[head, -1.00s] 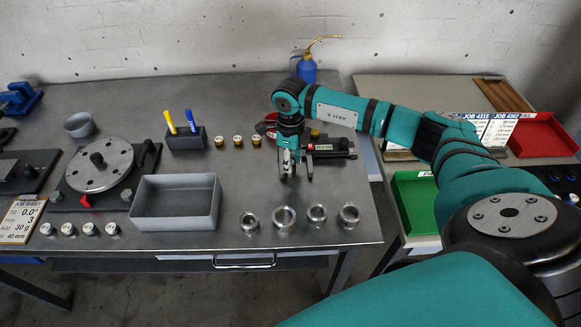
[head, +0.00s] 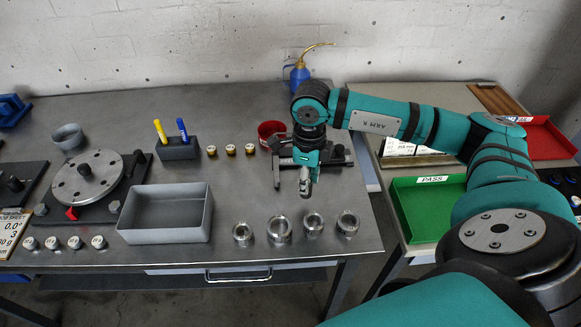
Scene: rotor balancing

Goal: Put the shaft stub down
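My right gripper (head: 304,189) points down above the right part of the bench, in front of a black fixture (head: 328,152) and behind the row of metal rings. A narrow silvery metal part shows at its tips. The fingers are seen nearly edge-on and small, so I cannot tell whether this part is the shaft stub or the fingers themselves. I cannot make out the shaft stub clearly anywhere else. My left gripper is out of view.
Several metal rings, one a ring (head: 279,229), stand along the bench's front right. A grey bin (head: 165,237), a round rotor plate (head: 70,188), a marker holder (head: 178,150) and a red cup (head: 264,130) also stand there. A green PASS tray (head: 398,212) is at right.

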